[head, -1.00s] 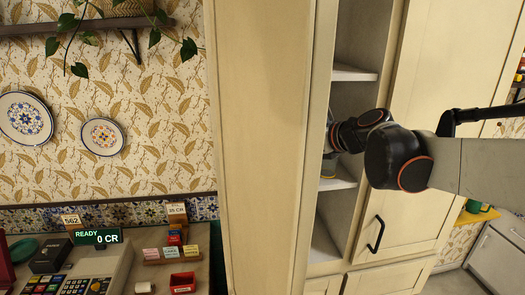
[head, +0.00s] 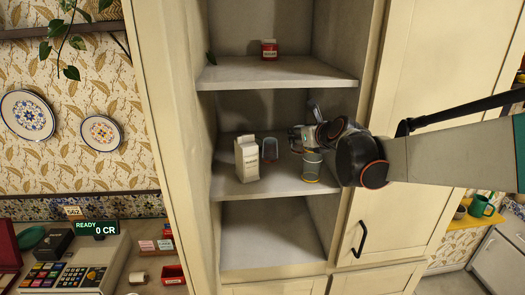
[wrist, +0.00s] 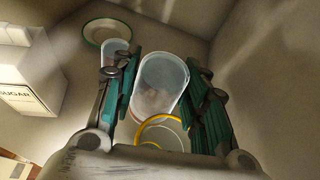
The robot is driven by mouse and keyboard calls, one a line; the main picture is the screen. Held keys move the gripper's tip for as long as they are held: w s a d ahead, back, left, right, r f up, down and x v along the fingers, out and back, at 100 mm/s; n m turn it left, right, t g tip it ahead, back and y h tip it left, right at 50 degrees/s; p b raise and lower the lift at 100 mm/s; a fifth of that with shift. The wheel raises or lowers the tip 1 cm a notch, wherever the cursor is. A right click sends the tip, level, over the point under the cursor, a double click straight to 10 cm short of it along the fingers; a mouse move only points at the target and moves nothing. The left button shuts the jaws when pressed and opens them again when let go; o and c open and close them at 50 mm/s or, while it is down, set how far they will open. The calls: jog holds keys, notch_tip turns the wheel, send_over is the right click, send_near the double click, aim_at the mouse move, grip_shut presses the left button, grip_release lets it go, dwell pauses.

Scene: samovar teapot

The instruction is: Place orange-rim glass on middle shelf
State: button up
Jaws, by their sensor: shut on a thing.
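My gripper (head: 308,140) reaches in from the right, at the glass's upper part. In the wrist view the glass (wrist: 162,85) lies between the two green-padded fingers (wrist: 158,92), which are shut on it.
A white sugar carton (head: 246,160) and another small glass (head: 270,149) stand left of the held glass. A green-rimmed plate (wrist: 106,32) shows in the wrist view. A red jar (head: 269,50) is on the shelf above. The closed cabinet door (head: 420,190) borders the opening on the right.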

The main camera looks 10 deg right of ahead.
jog(key=shift+w+d+h, duration=0.3)
jog(key=shift+d, duration=0.15)
jog(key=w+p, duration=0.3)
jog(key=w, duration=1.6)
jog(key=f, duration=0.6)
jog(key=shift+w+f+p, duration=0.15)
jog(key=shift+w+p, duration=0.05)
jog(key=shift+p, duration=0.2)
jog(key=shift+w+f, duration=0.25)
jog(key=shift+f, duration=0.1)
jog(key=shift+s, duration=0.1)
jog(key=shift+f, duration=0.1)
jog(key=o, duration=1.1)
jog(key=shift+c, duration=0.2)
